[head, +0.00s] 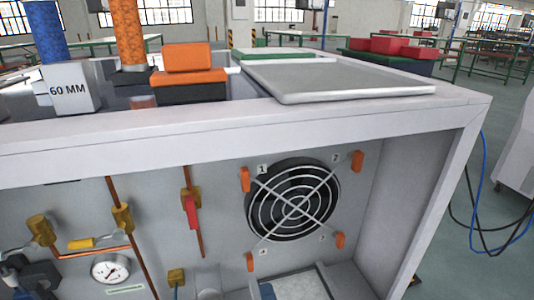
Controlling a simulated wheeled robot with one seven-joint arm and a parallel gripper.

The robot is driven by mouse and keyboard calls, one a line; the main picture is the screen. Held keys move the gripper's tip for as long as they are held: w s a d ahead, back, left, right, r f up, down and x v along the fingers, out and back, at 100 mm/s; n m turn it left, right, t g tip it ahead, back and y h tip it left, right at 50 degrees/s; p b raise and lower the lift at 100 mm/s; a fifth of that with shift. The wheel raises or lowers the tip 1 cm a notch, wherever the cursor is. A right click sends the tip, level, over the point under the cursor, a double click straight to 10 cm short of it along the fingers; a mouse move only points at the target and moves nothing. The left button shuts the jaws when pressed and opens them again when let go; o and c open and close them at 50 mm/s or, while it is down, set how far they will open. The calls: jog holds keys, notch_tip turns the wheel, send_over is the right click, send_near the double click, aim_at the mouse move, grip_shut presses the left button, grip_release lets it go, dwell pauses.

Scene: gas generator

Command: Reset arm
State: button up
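My gripper is not in view, and I cannot tell its state or where it is. The gas generator (420,165) fills most of the head view, as a pale grey frame with an open front. Inside it are a round fan grille (293,200) with orange tabs around it, a pressure gauge (110,268), a red-handled valve (191,210), a yellow-handled valve (82,243) and brass fittings on copper pipes. Dark and blue parts at the lower left corner are cut off by the frame edge.
On top are a flat grey panel (335,80), an orange block (187,57), a white "60 MM" block (72,88), a blue cylinder (46,30) and an orange cylinder (127,30). Blue and black cables (478,200) hang at the right. Tables and red boxes (390,45) stand behind.

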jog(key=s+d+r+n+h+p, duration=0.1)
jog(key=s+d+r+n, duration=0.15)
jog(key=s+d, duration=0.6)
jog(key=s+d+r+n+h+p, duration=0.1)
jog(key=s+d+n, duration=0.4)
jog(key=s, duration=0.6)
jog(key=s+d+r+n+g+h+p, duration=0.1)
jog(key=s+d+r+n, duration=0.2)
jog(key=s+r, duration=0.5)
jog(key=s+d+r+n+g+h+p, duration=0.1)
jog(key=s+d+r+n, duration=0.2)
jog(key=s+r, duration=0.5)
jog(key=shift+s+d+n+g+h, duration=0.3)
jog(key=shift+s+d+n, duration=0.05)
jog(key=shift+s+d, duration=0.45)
